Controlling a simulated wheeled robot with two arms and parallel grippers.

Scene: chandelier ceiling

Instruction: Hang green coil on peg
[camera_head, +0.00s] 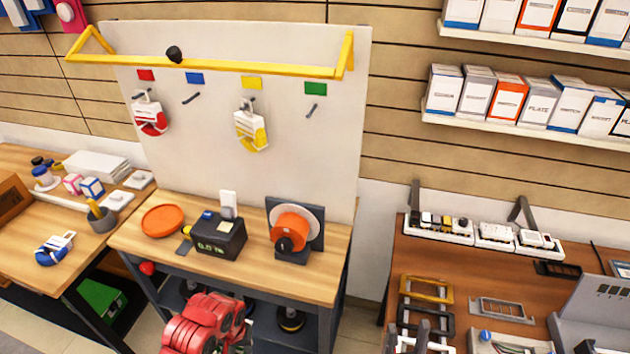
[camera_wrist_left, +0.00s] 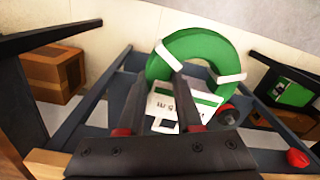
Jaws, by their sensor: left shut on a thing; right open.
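The green coil (camera_wrist_left: 190,50), a ring with white ties and a white tag, shows in the left wrist view. My left gripper (camera_wrist_left: 162,82) is shut on it at its lower left side. The coil is not seen in the head view. The peg (camera_head: 311,110) under the green label (camera_head: 315,88) is bare, at the right of the white board (camera_head: 225,140).
A red coil (camera_head: 149,117) and a yellow coil (camera_head: 251,129) hang on the board; the peg (camera_head: 191,97) under the blue label is bare. A blue coil (camera_head: 54,249) lies on the left table. An orange reel (camera_head: 290,236) and a black box (camera_head: 219,237) stand below the board.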

